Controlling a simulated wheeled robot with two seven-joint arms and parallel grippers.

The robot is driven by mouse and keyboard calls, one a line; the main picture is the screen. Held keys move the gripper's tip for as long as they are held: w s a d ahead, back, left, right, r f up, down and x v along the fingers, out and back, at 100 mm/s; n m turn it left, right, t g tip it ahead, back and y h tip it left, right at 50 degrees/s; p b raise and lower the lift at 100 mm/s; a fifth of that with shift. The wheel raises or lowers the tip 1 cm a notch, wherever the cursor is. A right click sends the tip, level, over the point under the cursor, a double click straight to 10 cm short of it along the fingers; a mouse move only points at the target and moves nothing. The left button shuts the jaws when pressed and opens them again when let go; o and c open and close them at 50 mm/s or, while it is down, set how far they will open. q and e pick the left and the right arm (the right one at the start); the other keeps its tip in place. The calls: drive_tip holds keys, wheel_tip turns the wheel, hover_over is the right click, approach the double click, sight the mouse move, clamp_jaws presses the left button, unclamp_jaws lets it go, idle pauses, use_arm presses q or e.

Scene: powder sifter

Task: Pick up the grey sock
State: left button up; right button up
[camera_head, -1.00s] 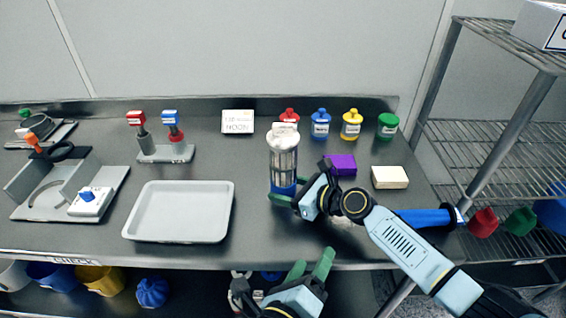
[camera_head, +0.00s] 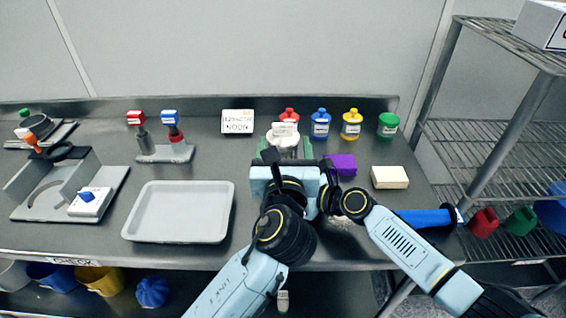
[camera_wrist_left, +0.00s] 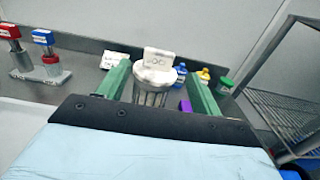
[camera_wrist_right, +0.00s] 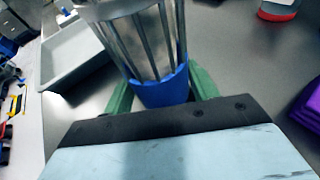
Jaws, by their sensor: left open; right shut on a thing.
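I see no grey sock in any view. A canister with a white lid (camera_head: 283,137) and a label tab stands upright on the bench, mostly hidden by my left arm in the head view. My left gripper (camera_wrist_left: 157,88) is open, its green fingers on either side of the canister's upper part, apparently without gripping it. In the right wrist view, my right gripper (camera_wrist_right: 163,92) is shut on the canister's blue base (camera_wrist_right: 160,86), below its clear ribbed body. In the head view the right gripper is hidden behind my left arm.
A grey tray (camera_head: 180,212) lies left of the canister. A purple block (camera_head: 343,164) and a cream block (camera_head: 389,177) lie to the right. Several colored bottles, including a yellow one (camera_head: 351,124), stand behind. A wire rack (camera_head: 490,135) is at the right.

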sight(283, 130)
use_arm(q)
drive_tip(key=shift+w+a, duration=0.15)
drive_tip(key=shift+w, duration=3)
drive_tip(key=shift+c, duration=0.4)
drive_tip(key=shift+r, duration=0.1)
drive_tip(key=c, duration=1.3)
wheel_tip(283, 130, up, 28)
use_arm(e)
drive_tip(key=o, duration=0.8)
